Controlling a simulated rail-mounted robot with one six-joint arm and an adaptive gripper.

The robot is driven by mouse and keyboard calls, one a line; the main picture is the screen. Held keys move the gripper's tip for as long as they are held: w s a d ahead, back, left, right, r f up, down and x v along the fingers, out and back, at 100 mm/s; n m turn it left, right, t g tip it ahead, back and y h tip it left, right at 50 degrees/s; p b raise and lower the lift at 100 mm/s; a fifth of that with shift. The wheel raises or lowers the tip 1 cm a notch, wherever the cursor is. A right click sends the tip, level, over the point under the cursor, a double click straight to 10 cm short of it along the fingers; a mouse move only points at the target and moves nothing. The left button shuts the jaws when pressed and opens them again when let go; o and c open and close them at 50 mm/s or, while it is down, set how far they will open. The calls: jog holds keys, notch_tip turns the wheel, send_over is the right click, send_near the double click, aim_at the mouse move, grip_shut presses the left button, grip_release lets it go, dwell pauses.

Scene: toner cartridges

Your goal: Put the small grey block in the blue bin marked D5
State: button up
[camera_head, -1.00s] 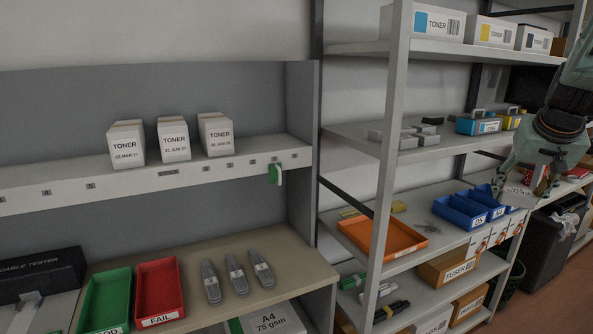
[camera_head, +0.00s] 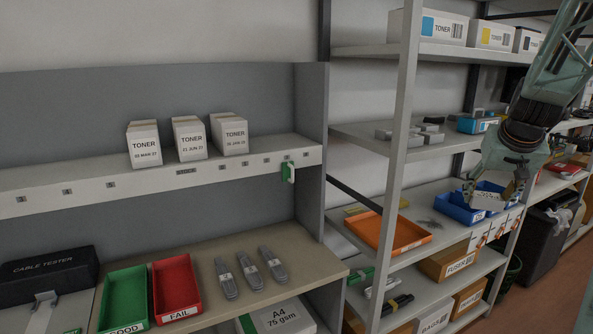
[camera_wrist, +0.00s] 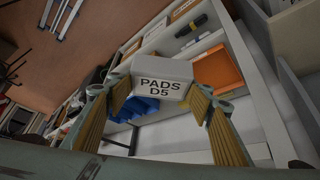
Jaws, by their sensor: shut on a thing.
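My gripper (camera_wrist: 160,97) is shut on a small light grey block (camera_wrist: 162,74) whose face reads "PADS D5" in the wrist view. In the head view the held block (camera_head: 487,202) shows at the right, in front of the blue bins and hiding part of them. One blue bin (camera_head: 452,210) stands on the middle shelf, and another blue bin (camera_head: 491,186) is partly covered by the gripper and block. Their labels are too small or hidden to read now. In the wrist view a blue bin (camera_wrist: 141,108) shows beyond and below the block.
An orange tray (camera_head: 374,238) stands left of the blue bins on the same shelf. Several grey blocks (camera_head: 428,137) lie on the shelf above. A metal post (camera_head: 394,140) stands at the shelving's front left. A workbench holds green (camera_head: 124,299) and red trays (camera_head: 176,290).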

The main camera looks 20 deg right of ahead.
jog(key=w+a+f+n+y+p, duration=0.1)
jog(key=w+a+f+n, duration=0.1)
jog(key=w+a+f, duration=0.7)
jog(key=w+a+f+n+p, duration=0.1)
jog(key=w+a+f, duration=0.45)
jog(key=a, duration=0.65)
jog(key=w+a+f+n+y, duration=0.1)
jog(key=a+f, duration=0.3)
jog(key=a, duration=0.6)
jog(key=w+a+f+n+t+y+p, duration=0.1)
jog(key=a+f, duration=0.3)
jog(key=a, duration=0.6)
jog(key=w+a+f+n+y+p, duration=0.1)
jog(key=a+f, duration=0.3)
jog(key=a, duration=0.7)
jog(key=shift+w+f+n, duration=0.4)
jog(key=shift+w+n, duration=0.2)
jog(key=shift+n, duration=0.1)
